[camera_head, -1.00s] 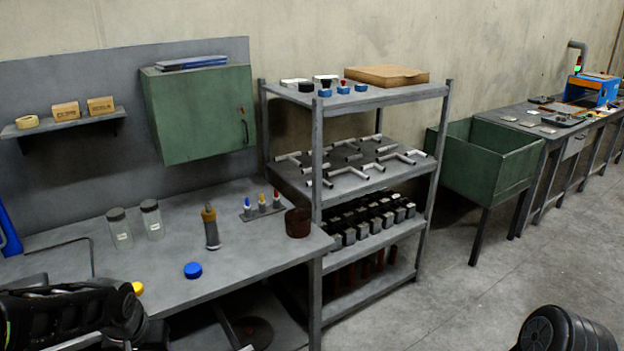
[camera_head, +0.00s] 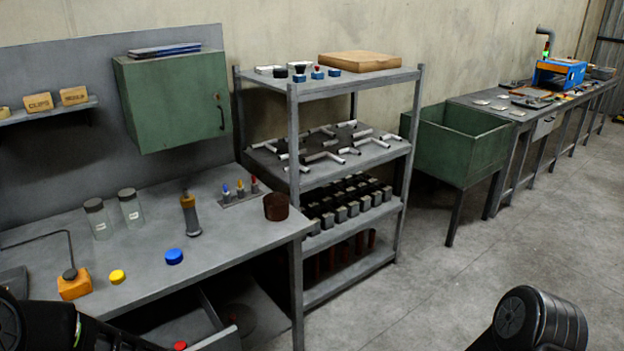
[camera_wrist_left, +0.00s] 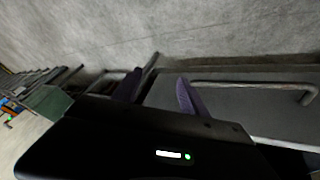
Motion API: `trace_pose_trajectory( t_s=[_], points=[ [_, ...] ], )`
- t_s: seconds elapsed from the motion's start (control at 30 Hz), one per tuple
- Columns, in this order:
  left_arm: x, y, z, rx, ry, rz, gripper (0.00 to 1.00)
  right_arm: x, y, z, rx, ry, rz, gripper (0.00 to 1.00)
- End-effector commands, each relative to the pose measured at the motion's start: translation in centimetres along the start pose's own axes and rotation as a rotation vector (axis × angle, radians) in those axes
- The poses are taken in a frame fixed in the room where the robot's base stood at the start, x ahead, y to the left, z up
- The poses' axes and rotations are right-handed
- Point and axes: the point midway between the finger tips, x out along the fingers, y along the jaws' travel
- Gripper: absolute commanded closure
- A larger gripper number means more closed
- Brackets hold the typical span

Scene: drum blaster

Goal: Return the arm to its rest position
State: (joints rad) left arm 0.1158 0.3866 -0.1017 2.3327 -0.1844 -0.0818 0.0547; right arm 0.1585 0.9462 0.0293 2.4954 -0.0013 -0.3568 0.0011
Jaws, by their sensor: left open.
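My left arm (camera_head: 40,325) shows only as a dark link at the bottom left corner of the head view, low in front of the workbench (camera_head: 225,255). Its gripper is not clear there. In the left wrist view my left gripper (camera_wrist_left: 160,92) has two purple fingers spread apart with nothing between them. A grey surface and a bent rod (camera_wrist_left: 250,84) lie beyond the fingers. My right arm (camera_head: 540,320) shows as a dark rounded link at the bottom right. Its gripper is out of view.
The workbench holds jars (camera_head: 131,208), a blue cap (camera_head: 173,256), a yellow cap (camera_head: 117,276) and an orange block (camera_head: 74,287). An open drawer (camera_head: 218,338) sticks out below. A loaded shelf rack (camera_head: 357,79) stands right of the bench. Floor (camera_head: 430,300) at right is clear.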

Motion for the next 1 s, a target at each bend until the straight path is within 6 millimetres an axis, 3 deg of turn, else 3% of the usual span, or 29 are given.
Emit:
trace_pose_trajectory(
  t_s=[0.03, 0.1, 0.2, 0.3, 0.4, 0.57, 1.0],
  points=[
    [2.6, 1.0, 3.7, -0.009, -0.044, 0.02, 0.49, 0.8, 0.3, 0.0, 0.0, 0.0, 0.0, 0.64],
    [5.3, 2.5, 8.6, -0.026, -0.098, 0.042, 0.49, 1.4, 0.5, 0.0, 0.0, 0.001, 0.0, 0.64],
    [7.8, 4.1, 15.8, -0.053, -0.191, 0.061, 0.49, 2.1, 0.8, 0.0, 0.0, 0.001, 0.0, 0.64],
    [8.8, 5.2, 21.9, -0.074, -0.295, 0.073, 0.49, 2.6, 1.0, 0.0, 0.0, 0.001, 0.0, 0.64],
    [8.9, 6.0, 26.2, -0.079, -0.382, 0.086, 0.49, 3.0, 1.2, 0.0, 0.0, 0.001, 0.0, 0.64],
    [9.2, 6.4, 29.2, -0.081, -0.442, 0.095, 0.49, 3.4, 1.3, 0.0, 0.0, 0.001, 0.0, 0.64],
    [9.2, 6.4, 29.1, -0.081, -0.441, 0.094, 0.49, 3.3, 1.3, 0.0, 0.0, 0.001, 0.0, 0.64]
  ],
)
